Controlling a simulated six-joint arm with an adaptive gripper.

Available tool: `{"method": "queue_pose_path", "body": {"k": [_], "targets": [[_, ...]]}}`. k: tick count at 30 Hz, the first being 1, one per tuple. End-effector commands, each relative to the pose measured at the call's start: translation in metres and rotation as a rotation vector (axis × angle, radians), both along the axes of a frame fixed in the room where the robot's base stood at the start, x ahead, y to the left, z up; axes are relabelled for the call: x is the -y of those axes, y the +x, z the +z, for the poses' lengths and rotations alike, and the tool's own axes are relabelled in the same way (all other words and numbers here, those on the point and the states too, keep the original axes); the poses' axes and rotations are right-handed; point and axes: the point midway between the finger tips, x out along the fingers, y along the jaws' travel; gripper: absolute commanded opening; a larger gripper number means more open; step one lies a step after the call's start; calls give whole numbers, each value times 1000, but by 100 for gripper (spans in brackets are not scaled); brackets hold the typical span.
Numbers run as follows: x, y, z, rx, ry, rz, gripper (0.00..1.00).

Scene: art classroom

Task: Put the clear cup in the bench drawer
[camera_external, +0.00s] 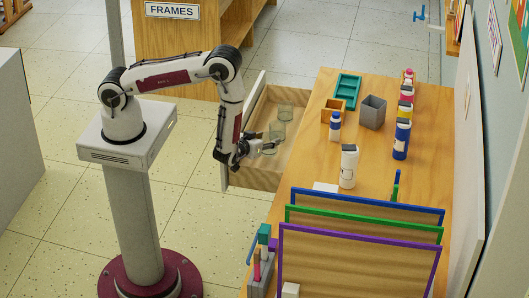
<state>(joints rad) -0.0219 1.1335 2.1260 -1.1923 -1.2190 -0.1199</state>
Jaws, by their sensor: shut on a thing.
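The bench drawer (264,178) is pulled open from the left side of the wooden bench. My gripper (270,146) is over the drawer's near part, fingers pointing right, shut on a clear cup (268,137). The cup is see-through and partly hidden by the fingers; its exact edges and its height above the drawer floor are hard to tell. Other clear glass-like shapes (286,112) show in the drawer just beyond the gripper; where one ends and the other begins is unclear.
The bench top (315,150) holds a teal tray (347,90), an orange box (333,109), a grey bin (373,112) and several paint bottles (402,140). Framed boards (355,260) stand at the near end. The drawer's raised front panel (225,178) is close to my arm.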

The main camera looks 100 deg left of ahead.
Motion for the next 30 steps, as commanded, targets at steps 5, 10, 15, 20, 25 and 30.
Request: {"method": "queue_pose_path", "body": {"k": [5,10,15,20,25,30], "targets": [[0,0,-10,0,0,0,23],[0,0,-25,-2,1,-1,23],[0,0,-37,-1,-1,0,23],[0,0,-41,1,0,-1,23],[0,0,-41,1,0,-1,23],[0,0,-42,0,-1,0,23]]}}
